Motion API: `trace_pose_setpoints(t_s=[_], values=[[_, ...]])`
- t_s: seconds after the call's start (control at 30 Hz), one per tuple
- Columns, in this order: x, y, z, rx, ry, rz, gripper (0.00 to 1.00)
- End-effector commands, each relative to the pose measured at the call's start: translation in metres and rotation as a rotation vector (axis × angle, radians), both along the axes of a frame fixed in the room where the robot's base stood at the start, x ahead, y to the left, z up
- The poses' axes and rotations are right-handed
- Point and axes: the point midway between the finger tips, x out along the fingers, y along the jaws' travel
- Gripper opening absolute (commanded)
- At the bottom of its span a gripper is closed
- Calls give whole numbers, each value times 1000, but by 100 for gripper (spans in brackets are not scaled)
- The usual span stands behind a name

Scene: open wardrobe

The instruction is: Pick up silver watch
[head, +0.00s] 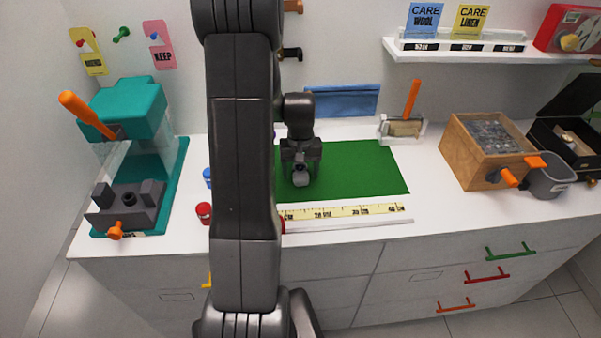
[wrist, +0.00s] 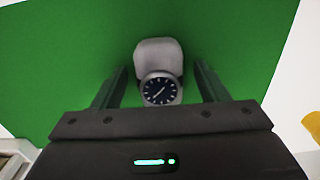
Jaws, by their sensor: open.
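The silver watch shows in the wrist view (wrist: 160,88) as a round dark dial in a silver case, with a grey rounded block-like part (wrist: 158,52) behind it. It sits over the green mat (wrist: 50,60). My gripper (wrist: 160,80) is open, with one finger on each side of the watch and a visible gap to each. In the head view my gripper (head: 301,172) points down over the green mat (head: 365,170), and the watch (head: 300,180) is a small grey shape between the fingers. Whether the fingertips touch the mat cannot be told.
A yellow measuring tape (head: 340,211) lies along the mat's front edge. A teal machine (head: 135,110) stands at the left, with small red (head: 204,212) and blue (head: 207,177) items beside it. A wooden box (head: 470,160) stands at the right. The mat's right part is clear.

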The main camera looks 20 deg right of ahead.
Motion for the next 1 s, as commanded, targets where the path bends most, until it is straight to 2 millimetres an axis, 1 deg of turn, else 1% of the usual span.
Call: trace_pose_setpoints(t_s=[0.13, 0.17, 0.2, 0.37, 0.4, 0.67, 0.77, 0.87, 1.0], values=[[0, 0, 0, 0, 0, 0, 67], [0, 0, 0, 0, 0, 0, 65], [0, 0, 0, 0, 0, 0, 57], [0, 0, 0, 0, 0, 0, 26], [0, 0, 0, 0, 0, 0, 18], [0, 0, 1, 0, -1, 0, 18], [1, 0, 8, -1, -2, 0, 18], [1, 0, 23, -2, -5, 0, 18], [1, 0, 50, -3, -6, 0, 18]])
